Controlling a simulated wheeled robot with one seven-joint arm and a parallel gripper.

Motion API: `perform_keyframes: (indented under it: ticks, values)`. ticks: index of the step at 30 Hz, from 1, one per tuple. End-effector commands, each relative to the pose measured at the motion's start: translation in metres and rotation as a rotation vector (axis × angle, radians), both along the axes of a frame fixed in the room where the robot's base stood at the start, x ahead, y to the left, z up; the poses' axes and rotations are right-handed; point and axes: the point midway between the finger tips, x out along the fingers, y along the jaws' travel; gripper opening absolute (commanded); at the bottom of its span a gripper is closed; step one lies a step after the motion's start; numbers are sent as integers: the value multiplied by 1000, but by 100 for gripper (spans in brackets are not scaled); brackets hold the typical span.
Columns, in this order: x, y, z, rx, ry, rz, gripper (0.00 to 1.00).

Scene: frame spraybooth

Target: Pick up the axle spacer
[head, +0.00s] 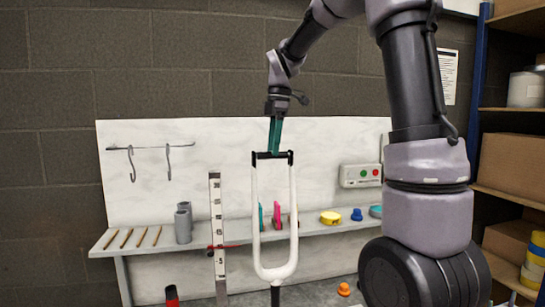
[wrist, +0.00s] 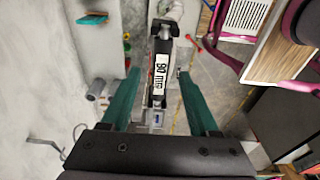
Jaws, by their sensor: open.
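The axle spacer is a dark bar with a white "90 mm" label in the wrist view (wrist: 161,65). In the head view the axle spacer (head: 262,155) spans the top ends of a white, upside-down fork (head: 255,205). My gripper (head: 275,151) points down directly over the spacer, its teal fingertips at about the spacer's height. In the wrist view my gripper (wrist: 159,72) is open, with one finger on each side of the spacer and visible gaps between. The spacer's middle is partly hidden by the fingers in the head view.
A white backboard (head: 330,135) with a narrow shelf (head: 325,228) stands behind the fork. An upright ruler (head: 216,225) stands left of it. The shelf holds grey cylinders (head: 183,225) and a yellow roll (head: 330,217). A button box (head: 360,175) is at right.

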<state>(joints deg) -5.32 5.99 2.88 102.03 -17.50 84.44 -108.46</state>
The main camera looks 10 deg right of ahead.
Motion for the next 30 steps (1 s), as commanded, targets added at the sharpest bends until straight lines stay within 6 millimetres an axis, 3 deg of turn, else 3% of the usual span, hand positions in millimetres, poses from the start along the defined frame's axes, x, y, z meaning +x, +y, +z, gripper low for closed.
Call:
perform_keyframes:
  ticks: [9, 10, 12, 15, 25, 30]
  values:
    - [0, 1, -9, 0, -1, -1, 61]
    - [0, 1, -9, 0, -1, -1, 57]
    - [0, 1, -9, 0, -1, -1, 31]
    - [0, 1, -9, 0, -1, -1, 0]
    - [0, 1, -6, 1, -2, -1, 0]
    - [1, 1, 18, 1, -5, -1, 0]
